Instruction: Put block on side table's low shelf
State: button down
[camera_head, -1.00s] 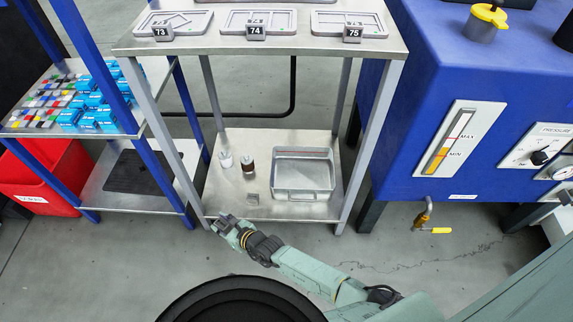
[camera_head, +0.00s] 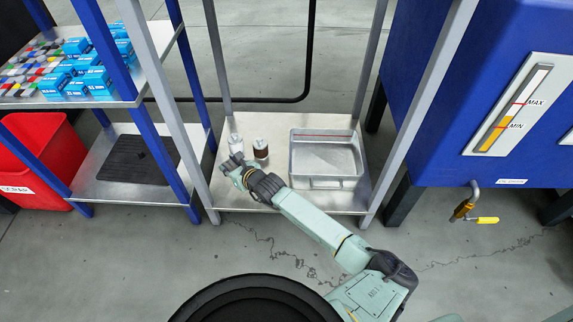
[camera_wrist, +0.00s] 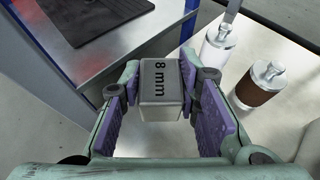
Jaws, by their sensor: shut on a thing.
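The block (camera_wrist: 160,98) is a small grey metal cuboid marked "8 mm" on top. In the wrist view it sits between the purple-padded fingers of my gripper, which is shut on it. I cannot tell whether the block touches the shelf. Its underside is hidden.
A metal tray (camera_head: 326,183) fills the right of the shelf. A table leg (camera_head: 186,125) rises close at left. My arm covers the shelf's front middle.

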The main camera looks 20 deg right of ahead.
jog(key=shift+w, duration=0.15)
notch_tip(320, 180, down, 10)
jog(key=b, duration=0.2)
jog(key=shift+r+b, duration=0.15)
jog(key=shift+b, duration=0.2)
jog(key=shift+f, duration=0.2)
jog(key=c, duration=1.2)
grip_release()
